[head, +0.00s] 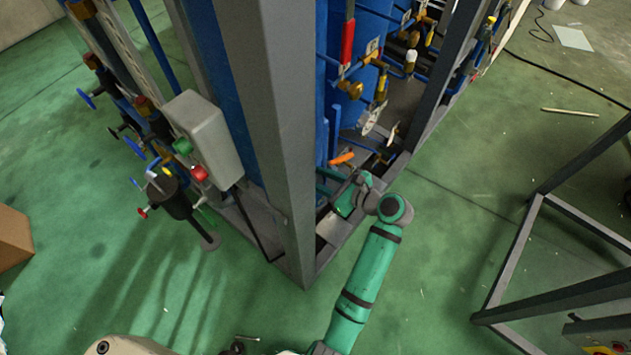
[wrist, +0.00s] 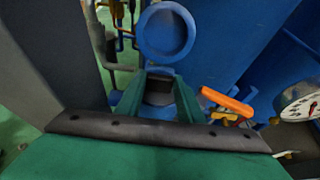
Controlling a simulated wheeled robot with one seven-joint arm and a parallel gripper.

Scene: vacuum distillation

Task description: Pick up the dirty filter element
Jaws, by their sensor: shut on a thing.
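My gripper (wrist: 160,82) is in the middle of the wrist view, its two green fingers pointing away from the camera. They are shut on a small dark grey-brown piece, which I take to be the dirty filter element (wrist: 159,91); only its near end shows between the fingers. Just beyond the fingertips is a round blue ring (wrist: 167,31) on blue pipework. In the head view, my gripper reaches in low at the rig, partly hidden by the frame, and the filter element cannot be made out there.
A grey upright (head: 275,120) stands left of my arm. An orange-handled valve (wrist: 226,101) is close right of the fingers, with a pressure gauge (wrist: 301,107) farther right. Another grey frame (head: 510,260) stands at the right. Green floor (head: 450,220) between is clear.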

